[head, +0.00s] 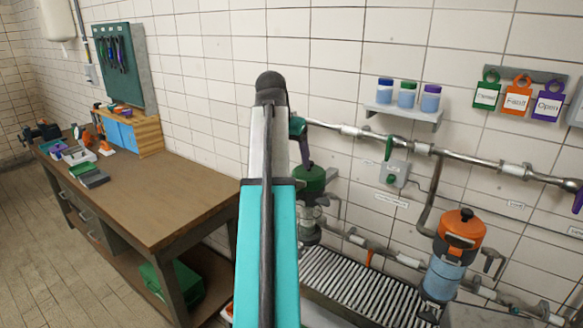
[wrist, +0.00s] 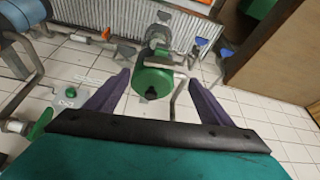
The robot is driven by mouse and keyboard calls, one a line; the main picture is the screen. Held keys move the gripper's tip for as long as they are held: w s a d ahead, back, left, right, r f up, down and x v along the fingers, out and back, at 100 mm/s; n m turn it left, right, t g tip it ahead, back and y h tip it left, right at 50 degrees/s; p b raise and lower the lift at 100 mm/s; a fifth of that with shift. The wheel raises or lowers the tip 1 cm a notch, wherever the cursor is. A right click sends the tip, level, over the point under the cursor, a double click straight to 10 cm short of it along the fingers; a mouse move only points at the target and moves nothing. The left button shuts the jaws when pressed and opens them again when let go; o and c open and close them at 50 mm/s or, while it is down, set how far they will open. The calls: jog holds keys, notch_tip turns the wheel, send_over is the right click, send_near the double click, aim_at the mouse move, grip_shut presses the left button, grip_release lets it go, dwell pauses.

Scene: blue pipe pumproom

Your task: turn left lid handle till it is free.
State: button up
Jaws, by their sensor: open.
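The left vessel's green lid (head: 308,179) is partly hidden behind my arm in the head view. In the wrist view the green lid (wrist: 153,82) has a dark knob and lies between and beyond my fingertips. In the head view one purple finger of my gripper (head: 306,152) shows just above the lid. I cannot tell whether it touches.
An orange-lidded vessel (head: 460,232) stands to the right. Pipes (head: 400,145) run along the tiled wall, with a small green-knobbed box (head: 394,174). A striped grate (head: 350,285) lies below. A wooden workbench (head: 140,195) is at left, and a shelf (head: 405,112) holds jars.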

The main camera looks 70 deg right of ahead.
jog(key=shift+b+v, duration=0.45)
jog(key=shift+v, duration=1.4)
